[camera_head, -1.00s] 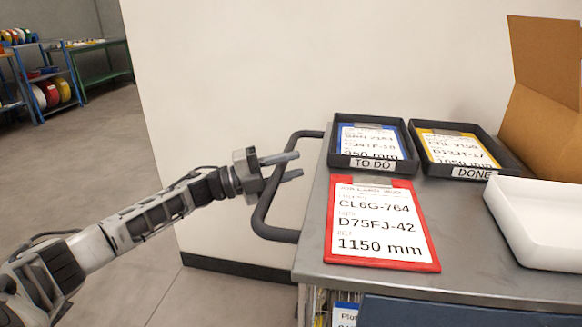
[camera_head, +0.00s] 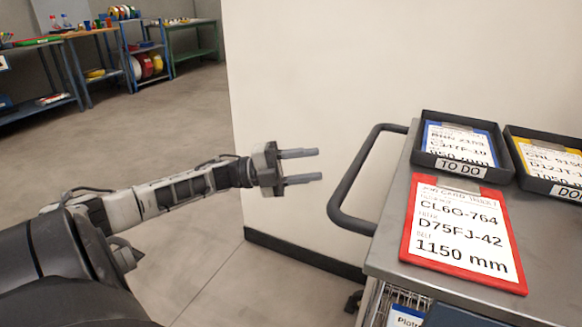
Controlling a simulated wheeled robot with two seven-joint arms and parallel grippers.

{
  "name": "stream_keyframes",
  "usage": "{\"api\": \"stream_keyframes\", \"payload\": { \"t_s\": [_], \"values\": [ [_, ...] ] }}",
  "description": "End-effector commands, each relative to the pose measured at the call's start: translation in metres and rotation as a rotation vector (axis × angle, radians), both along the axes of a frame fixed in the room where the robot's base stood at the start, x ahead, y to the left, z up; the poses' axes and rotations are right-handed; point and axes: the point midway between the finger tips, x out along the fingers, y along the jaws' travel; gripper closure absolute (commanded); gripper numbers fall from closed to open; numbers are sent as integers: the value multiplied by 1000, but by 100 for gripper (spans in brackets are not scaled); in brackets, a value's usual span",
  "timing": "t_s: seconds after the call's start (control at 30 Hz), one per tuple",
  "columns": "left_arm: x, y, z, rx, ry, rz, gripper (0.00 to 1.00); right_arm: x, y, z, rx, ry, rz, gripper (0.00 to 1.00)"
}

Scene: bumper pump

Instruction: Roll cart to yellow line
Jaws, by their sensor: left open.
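The cart (camera_head: 390,262) stands at the right with a grey metal top, cut off by the picture's right edge. Its dark bar handle (camera_head: 347,183) sticks out from the cart's left end. My left gripper (camera_head: 310,166) is open and empty to the left of the handle. Its two fingers point right toward the handle, with a gap between. A caster (camera_head: 354,301) shows under the cart's near left corner. My right gripper is not in view. No yellow line is in view.
On the cart lie a red clipboard (camera_head: 412,247), a TO DO tray (camera_head: 424,157) and a DONE tray (camera_head: 535,183). A pale wall (camera_head: 300,70) stands behind the cart. Workbenches and shelves (camera_head: 130,65) stand at the back left. The floor (camera_head: 180,120) between is clear.

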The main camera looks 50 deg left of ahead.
Motion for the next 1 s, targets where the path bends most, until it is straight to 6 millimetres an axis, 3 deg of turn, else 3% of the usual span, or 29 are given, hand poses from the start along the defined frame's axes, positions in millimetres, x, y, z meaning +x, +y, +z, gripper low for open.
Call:
{"api": "stream_keyframes", "payload": {
  "t_s": [0.1,0.3,0.87,1.0],
  "values": [
    [-13,14,-4,2,2,2,59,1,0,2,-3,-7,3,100],
    [-23,25,-6,1,-1,1,59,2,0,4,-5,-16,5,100],
    [-24,26,-6,1,-1,0,59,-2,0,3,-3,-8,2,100],
    [-24,26,3,1,-2,0,59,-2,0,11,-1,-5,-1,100]
  ]
}}
